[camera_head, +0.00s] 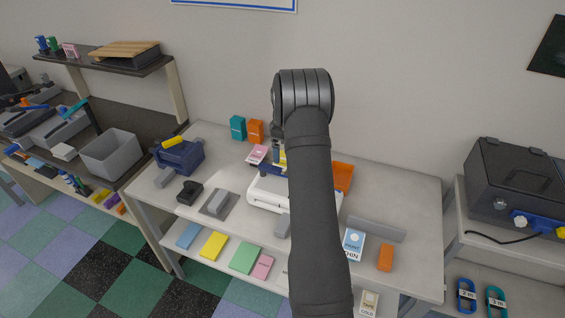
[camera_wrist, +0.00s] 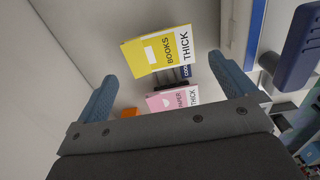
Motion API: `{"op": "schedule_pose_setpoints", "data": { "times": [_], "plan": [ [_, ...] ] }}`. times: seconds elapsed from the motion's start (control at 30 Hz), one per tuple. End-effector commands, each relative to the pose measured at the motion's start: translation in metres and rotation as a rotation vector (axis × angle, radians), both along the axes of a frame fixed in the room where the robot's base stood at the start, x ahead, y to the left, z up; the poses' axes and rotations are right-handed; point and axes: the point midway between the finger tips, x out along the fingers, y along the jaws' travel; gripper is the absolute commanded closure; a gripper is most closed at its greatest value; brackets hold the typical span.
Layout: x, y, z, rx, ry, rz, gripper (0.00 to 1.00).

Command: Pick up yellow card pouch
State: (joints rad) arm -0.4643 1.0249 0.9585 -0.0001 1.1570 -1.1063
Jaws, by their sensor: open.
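The yellow card pouch (camera_wrist: 160,50), printed BOOKS and THICK, shows upper middle in the wrist view. In the head view a yellow piece (camera_head: 280,158) shows beside my arm, mostly hidden by it. My gripper (camera_wrist: 162,68) is open, with one blue finger at each side of the wrist view. The yellow pouch lies in line with the gap between the fingers, beyond the tips, and nothing is held. In the head view my arm covers most of the gripper.
A pink pouch (camera_wrist: 172,100) marked PAPER THICK sits close to the yellow one. A white machine (camera_head: 266,194) and an orange tray (camera_head: 343,177) stand by my arm. Teal and orange boxes (camera_head: 255,130) stand at the back. Another yellow flat item (camera_head: 213,245) lies on the lower shelf.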

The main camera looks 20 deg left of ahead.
Motion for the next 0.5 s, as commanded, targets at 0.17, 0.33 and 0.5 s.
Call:
{"op": "schedule_pose_setpoints", "data": {
  "times": [0.17,0.33,0.5],
  "plan": [
    [0.0,-0.001,-0.022,-0.002,0.004,0.0,0.0],
    [0.001,-0.002,-0.046,-0.002,0.0,-0.001,0.0],
    [0.001,-0.002,-0.049,-0.001,-0.001,-0.002,0.0]
  ]
}}
